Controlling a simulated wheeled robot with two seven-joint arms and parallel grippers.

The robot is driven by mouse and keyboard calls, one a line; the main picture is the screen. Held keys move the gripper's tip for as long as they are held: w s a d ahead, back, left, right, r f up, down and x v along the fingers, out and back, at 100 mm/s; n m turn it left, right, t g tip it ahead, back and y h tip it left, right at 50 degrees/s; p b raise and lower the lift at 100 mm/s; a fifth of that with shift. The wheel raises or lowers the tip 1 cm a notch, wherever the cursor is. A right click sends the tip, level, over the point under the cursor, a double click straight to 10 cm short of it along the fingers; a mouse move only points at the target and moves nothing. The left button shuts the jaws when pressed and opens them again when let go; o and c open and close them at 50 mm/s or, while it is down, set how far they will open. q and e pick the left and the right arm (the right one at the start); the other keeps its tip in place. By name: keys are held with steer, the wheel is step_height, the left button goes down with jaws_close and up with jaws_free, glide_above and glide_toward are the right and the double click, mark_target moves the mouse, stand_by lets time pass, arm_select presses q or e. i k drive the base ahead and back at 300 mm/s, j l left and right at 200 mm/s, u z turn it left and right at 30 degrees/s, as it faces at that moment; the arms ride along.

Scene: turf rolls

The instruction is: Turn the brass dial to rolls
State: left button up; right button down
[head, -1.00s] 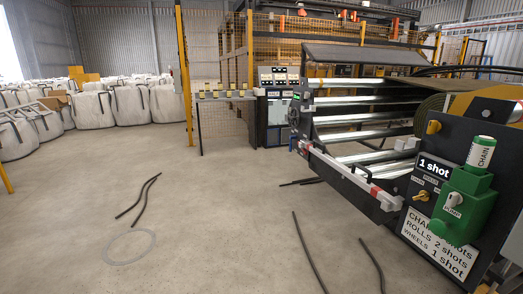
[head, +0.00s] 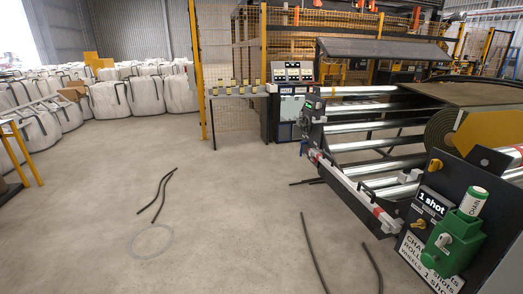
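A dark control panel (head: 469,176) stands at the lower right. A small brass dial (head: 420,224) sits on its face, below a display (head: 432,201) reading "1 shot". Where the dial points is too small to tell. A second brass knob (head: 435,166) is higher on the panel. A green box (head: 455,243) with a light knob (head: 443,240) and a green-and-white cylinder marked CHAIN (head: 473,201) is right of the dial. A white sign (head: 428,262) below is partly covered by the green box. Neither gripper is in view.
A roller machine (head: 375,135) fills the right, with a turf roll (head: 452,125) behind the panel. Black strips (head: 314,250) and a pale ring (head: 150,242) lie on the open concrete floor. White bags (head: 115,98) line the back left.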

mark_target(419, 225)
steer(key=z, duration=1.25)
